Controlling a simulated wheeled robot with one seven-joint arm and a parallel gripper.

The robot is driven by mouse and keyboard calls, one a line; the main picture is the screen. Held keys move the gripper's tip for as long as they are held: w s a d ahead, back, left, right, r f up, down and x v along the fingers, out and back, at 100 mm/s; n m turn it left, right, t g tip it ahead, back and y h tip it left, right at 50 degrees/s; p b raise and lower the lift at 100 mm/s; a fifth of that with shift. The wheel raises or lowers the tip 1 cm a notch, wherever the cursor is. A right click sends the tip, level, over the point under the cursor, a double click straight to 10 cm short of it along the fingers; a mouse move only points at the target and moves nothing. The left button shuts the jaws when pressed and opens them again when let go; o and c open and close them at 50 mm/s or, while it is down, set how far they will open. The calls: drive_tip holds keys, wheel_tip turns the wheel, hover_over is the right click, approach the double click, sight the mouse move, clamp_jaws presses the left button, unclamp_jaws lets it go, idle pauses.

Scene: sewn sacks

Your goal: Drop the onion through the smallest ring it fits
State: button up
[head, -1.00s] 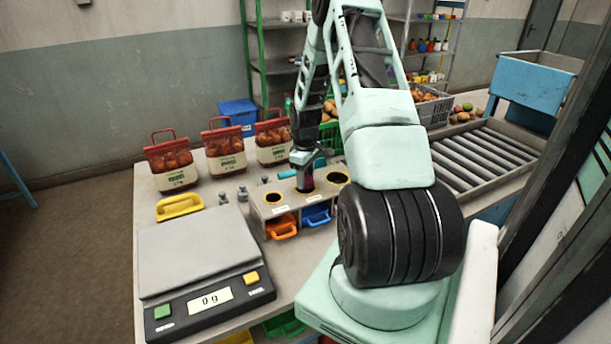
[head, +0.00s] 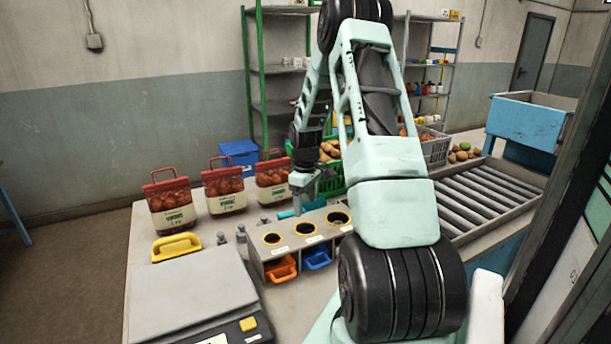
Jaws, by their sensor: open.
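The sizing stand (head: 290,254) has three rings in its top, growing from left to right: a small ring (head: 271,239), a middle ring (head: 305,229) and a large ring (head: 338,218). An orange bin (head: 282,268) sits under the small ring and a blue bin (head: 317,258) under the middle one. My gripper (head: 298,204) is open, just above and behind the stand near the middle ring. I see no onion between its fingers.
Three red-topped net bags, one of them the left bag (head: 170,205), stand behind left. A yellow-handled item (head: 176,246), small grey weights (head: 241,236) and a scale (head: 190,295) lie left of the stand. A green crate (head: 330,178) and roller conveyor (head: 485,185) are behind right.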

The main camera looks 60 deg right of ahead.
wheel_tip(320, 180, up, 12)
drive_tip(key=b, duration=0.2)
drive_tip(key=shift+f, duration=0.15)
idle(1.0)
